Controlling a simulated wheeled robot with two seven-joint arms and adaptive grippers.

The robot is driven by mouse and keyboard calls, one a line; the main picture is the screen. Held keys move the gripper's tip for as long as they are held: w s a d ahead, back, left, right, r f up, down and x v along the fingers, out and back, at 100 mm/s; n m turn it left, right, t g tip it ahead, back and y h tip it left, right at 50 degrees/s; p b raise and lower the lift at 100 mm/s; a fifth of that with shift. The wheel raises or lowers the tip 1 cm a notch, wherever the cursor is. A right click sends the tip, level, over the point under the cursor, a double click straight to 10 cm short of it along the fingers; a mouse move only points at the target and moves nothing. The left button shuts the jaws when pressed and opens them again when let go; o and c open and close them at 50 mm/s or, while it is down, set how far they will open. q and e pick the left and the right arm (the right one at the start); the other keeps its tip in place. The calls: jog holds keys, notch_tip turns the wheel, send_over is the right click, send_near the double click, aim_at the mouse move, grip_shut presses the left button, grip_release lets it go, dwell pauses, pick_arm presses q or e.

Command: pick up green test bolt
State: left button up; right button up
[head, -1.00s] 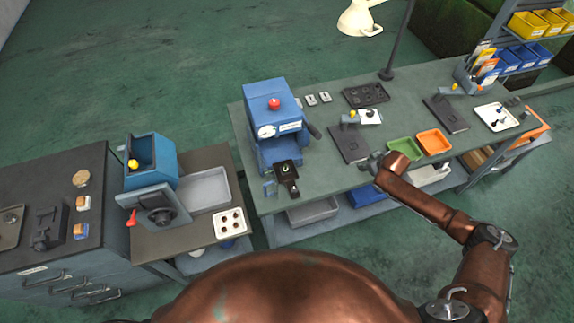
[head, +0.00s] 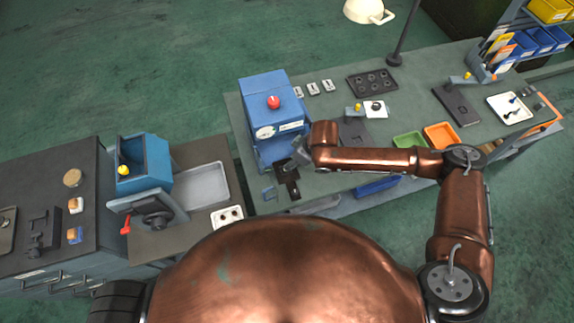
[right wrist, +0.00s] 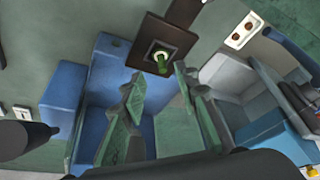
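The green test bolt (right wrist: 161,62) stands in a square socket on a dark fixture (right wrist: 163,42) in the right wrist view. In the head view the fixture (head: 292,188) lies in front of the blue press, and the bolt is hidden or too small to make out. My right gripper (head: 294,162) is over the far part of the fixture. In the right wrist view its fingers (right wrist: 157,84) are spread and empty, with the bolt just beyond their tips. I cannot tell the exact gap. My left gripper is not in view.
The blue press (head: 270,105) stands close behind the right gripper. A green tray (head: 408,140) and an orange tray (head: 441,135) lie farther right on the bench. At left is a side bench with a blue machine (head: 144,163) and a white holed block (head: 227,217).

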jog(key=x, duration=0.2)
jog(key=p+x, duration=0.1)
jog(key=x, duration=0.1)
jog(key=shift+a+r, duration=0.15)
jog(key=shift+a, duration=0.2)
jog(key=shift+x, duration=0.85)
jog(key=shift+d, duration=0.1)
grip_shut()
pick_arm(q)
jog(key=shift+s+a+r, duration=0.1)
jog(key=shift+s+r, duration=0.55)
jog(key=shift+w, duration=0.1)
